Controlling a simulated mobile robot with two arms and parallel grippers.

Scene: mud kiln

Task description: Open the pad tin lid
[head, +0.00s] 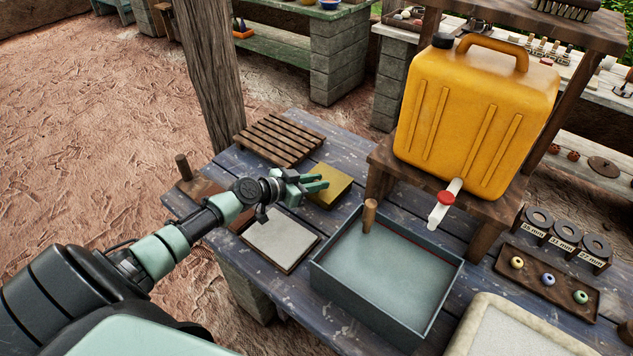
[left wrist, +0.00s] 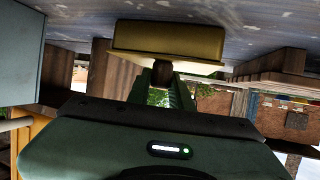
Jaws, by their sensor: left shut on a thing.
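The pad tin (head: 334,186) is a small yellow-gold box on the blue-grey plank table. It looks closed in the head view. My left gripper (head: 316,184) reaches in from the left at the tin's near left side. In the left wrist view, which is upside down, the tin (left wrist: 170,40) is straight ahead and a dark knob (left wrist: 162,72) on it lies at the fingertips. The gripper is shut on this knob. The fingers hide part of the tin's edge in the head view. My right gripper is not in view.
A blue-grey water tray (head: 447,277) with a wooden peg stands right of the tin. A slatted wooden rack (head: 279,138) lies behind it, and a framed pale slab (head: 281,240) in front. A yellow jerrycan (head: 473,115) with a tap stands on a raised shelf.

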